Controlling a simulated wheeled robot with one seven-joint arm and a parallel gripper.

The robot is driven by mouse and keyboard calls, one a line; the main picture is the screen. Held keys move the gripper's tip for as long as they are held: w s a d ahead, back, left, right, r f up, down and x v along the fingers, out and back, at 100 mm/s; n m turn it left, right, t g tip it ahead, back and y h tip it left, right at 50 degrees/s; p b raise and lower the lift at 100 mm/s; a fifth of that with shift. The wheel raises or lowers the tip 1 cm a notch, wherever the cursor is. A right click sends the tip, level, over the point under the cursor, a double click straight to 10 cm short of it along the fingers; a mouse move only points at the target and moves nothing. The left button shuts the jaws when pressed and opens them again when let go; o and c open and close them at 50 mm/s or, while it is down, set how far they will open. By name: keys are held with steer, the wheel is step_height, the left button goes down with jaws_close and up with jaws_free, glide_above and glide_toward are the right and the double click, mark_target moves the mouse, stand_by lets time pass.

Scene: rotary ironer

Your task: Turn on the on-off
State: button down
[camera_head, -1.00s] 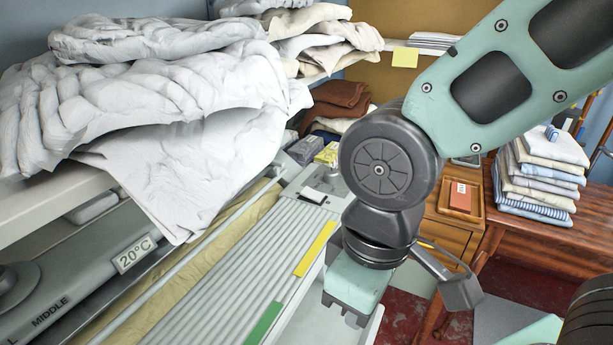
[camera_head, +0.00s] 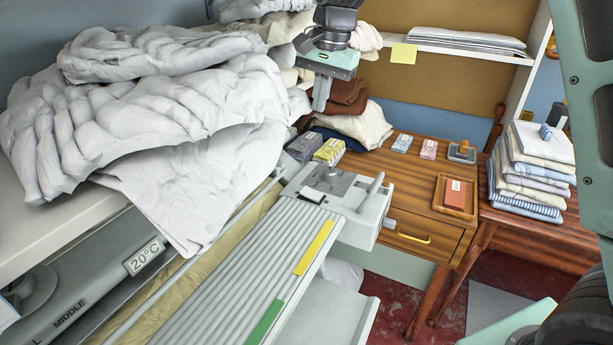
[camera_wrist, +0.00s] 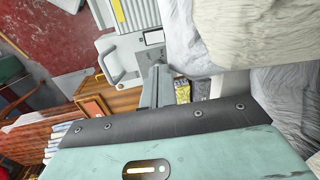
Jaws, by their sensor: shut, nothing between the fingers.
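The rotary ironer (camera_head: 235,265) has a grey end housing (camera_head: 345,200) with a light grey upright lever (camera_head: 375,188) and a small black-and-white plate (camera_head: 312,194) on top. I cannot tell which part is the on-off. In the wrist view the end housing (camera_wrist: 128,58) shows beyond the fingers, with the lever (camera_wrist: 108,68) at its left side. My gripper (camera_head: 321,98) points down, shut and empty, behind and above the housing, apart from it. Its fingers (camera_wrist: 157,80) also show in the wrist view.
White laundry (camera_head: 150,110) heaps on the left shelf and hangs over the ironer. Two small boxes (camera_head: 328,151) sit behind the housing, near folded brown cloth (camera_head: 345,95). A wooden desk (camera_head: 420,175) with a tray stands right. A folded linen stack (camera_head: 535,170) is farther right.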

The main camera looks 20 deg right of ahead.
mark_target(305, 190)
steer(key=shift+w+d+r+m, duration=0.2)
steer(key=shift+w+d+m, duration=0.1)
steer(key=shift+w+d, duration=0.25)
steer(key=shift+f, duration=0.1)
steer(key=w+a+f+p, duration=0.1)
steer(key=f, duration=0.6)
steer(key=a+f+p, duration=0.1)
steer(key=f, duration=0.7)
steer(key=w+f+p, duration=0.1)
steer(key=f, duration=0.7)
steer(key=shift+w+a+f+p, duration=0.25)
steer(key=shift+w+a+p, duration=0.05)
steer(key=shift+a+p, duration=0.1)
